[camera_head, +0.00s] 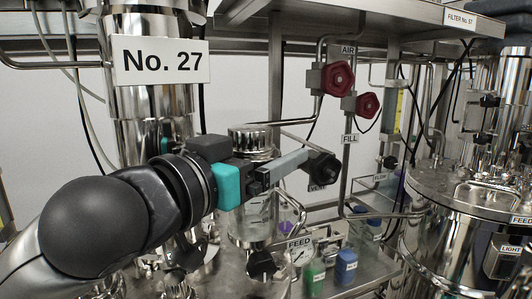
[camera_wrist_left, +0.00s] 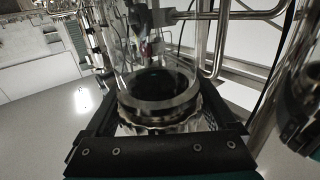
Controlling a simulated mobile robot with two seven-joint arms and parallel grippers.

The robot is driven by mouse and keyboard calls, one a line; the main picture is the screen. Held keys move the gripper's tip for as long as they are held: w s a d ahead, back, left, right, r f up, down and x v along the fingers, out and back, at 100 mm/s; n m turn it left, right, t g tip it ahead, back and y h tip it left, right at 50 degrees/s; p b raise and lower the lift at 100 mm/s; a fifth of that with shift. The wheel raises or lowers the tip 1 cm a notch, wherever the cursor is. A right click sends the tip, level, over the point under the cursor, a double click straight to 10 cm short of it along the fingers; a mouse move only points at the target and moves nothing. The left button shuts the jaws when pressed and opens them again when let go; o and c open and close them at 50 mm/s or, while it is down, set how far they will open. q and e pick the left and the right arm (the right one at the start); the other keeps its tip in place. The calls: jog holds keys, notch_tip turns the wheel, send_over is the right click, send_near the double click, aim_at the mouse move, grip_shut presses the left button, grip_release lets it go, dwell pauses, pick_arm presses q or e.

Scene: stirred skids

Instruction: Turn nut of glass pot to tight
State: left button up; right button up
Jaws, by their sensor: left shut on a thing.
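The glass pot shows in the left wrist view as a clear cylinder (camera_wrist_left: 158,68) with a dark inside. Its ribbed metal nut (camera_wrist_left: 160,124) rings it and sits between the black fingers of my left gripper (camera_wrist_left: 165,105). The left gripper is shut on the nut. In the head view, my left gripper (camera_head: 285,168) reaches in from the left, with a teal band behind its fingers. A ribbed metal cap (camera_head: 250,140) shows just behind it. The gripper hides much of the pot and the nut there. My right gripper is not in view.
A tall steel vessel with a "No. 27" sign (camera_head: 160,61) stands behind the arm. Red valve knobs (camera_head: 338,77) and pipes hang at the right. A large steel tank (camera_head: 455,225) is at far right. Green and blue bottles (camera_head: 346,266) stand on a low shelf.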

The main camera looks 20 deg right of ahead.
pick_arm(q)
jog(key=shift+c, duration=0.6)
jog(key=m+g+h+p, duration=0.1)
jog(key=g+p, duration=0.1)
jog(key=p, duration=0.1)
jog(key=shift+s+d+m, duration=0.1)
jog(key=shift+s+m, duration=0.05)
jog(key=shift+m, duration=0.25)
jog(key=shift+s+d+f+m+g+h+p, duration=0.15)
jog(key=shift+m+g+h+p, duration=0.15)
jog(key=shift+g+p, duration=0.2)
jog(key=shift+s+r+m+g+h+p, duration=0.1)
jog(key=shift+m+g+h+p, duration=0.25)
jog(key=shift+g, duration=0.25)
jog(key=o, duration=1)
jog(key=shift+o, duration=0.2)
